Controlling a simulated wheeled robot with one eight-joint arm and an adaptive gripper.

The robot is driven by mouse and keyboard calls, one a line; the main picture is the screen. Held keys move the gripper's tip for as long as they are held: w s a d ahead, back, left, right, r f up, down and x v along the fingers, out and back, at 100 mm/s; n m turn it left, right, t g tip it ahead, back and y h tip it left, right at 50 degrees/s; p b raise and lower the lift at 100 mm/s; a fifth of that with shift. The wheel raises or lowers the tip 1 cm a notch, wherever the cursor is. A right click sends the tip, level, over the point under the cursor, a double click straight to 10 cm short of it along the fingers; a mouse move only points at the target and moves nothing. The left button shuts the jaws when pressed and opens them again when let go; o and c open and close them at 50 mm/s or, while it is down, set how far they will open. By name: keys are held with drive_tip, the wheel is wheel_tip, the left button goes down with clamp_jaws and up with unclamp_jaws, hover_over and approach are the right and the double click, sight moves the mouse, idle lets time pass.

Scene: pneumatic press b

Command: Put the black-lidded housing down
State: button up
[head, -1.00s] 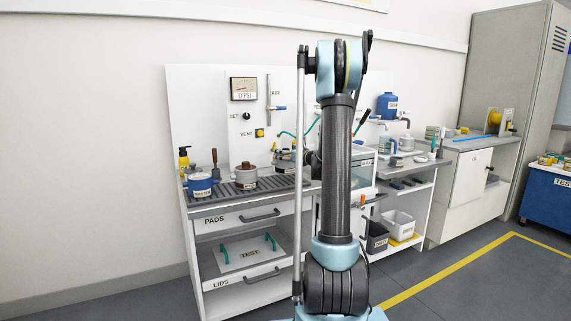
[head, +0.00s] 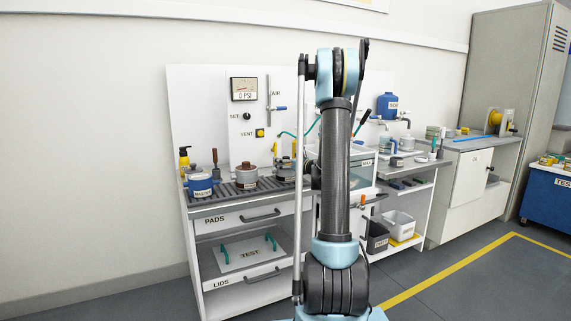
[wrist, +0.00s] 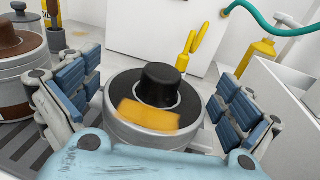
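The black-lidded housing (wrist: 155,117) is a round grey metal body with a black knobbed lid and an orange label, upright in the wrist view. In the head view the housing (head: 286,177) shows low at the rack's right part, partly behind my arm. Its base is hidden, so I cannot tell whether it touches the rack.
A brown-lidded housing (wrist: 20,78) stands close on the left. A yellow bottle (wrist: 258,58) and teal hose (wrist: 265,22) are behind, and a clear-sided box (head: 358,170) is to the right.

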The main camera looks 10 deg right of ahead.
drive_tip(key=shift+s+d, duration=0.1)
drive_tip(key=f+v, duration=0.1)
drive_tip(key=v, duration=1.1)
drive_tip(key=s+a+f+n+g+h, duration=0.1)
drive_tip(key=s+a+n+g, duration=0.4)
drive_tip(key=s+n, duration=0.4)
drive_tip(key=s+a+f+n+g, duration=0.2)
drive_tip(key=s+a+n+g, duration=0.1)
drive_tip(key=s+a+n, duration=0.65)
drive_tip(key=s+d+f+n+g+h, duration=0.1)
drive_tip(key=s+d+f+n+h, duration=0.1)
drive_tip(key=s, duration=0.7)
drive_tip(key=s+d+f+n+g+h, duration=0.2)
drive_tip(key=s+n, duration=0.4)
drive_tip(key=s, duration=0.3)
drive_tip(key=s+d+f+n+g+h, duration=0.2)
drive_tip(key=s+f, duration=0.4)
drive_tip(key=s, duration=0.3)
drive_tip(key=d+n+h, duration=0.1)
drive_tip(key=d+n, duration=0.1)
drive_tip(key=shift+s+d, duration=0.15)
drive_tip(key=shift+d, duration=0.2)
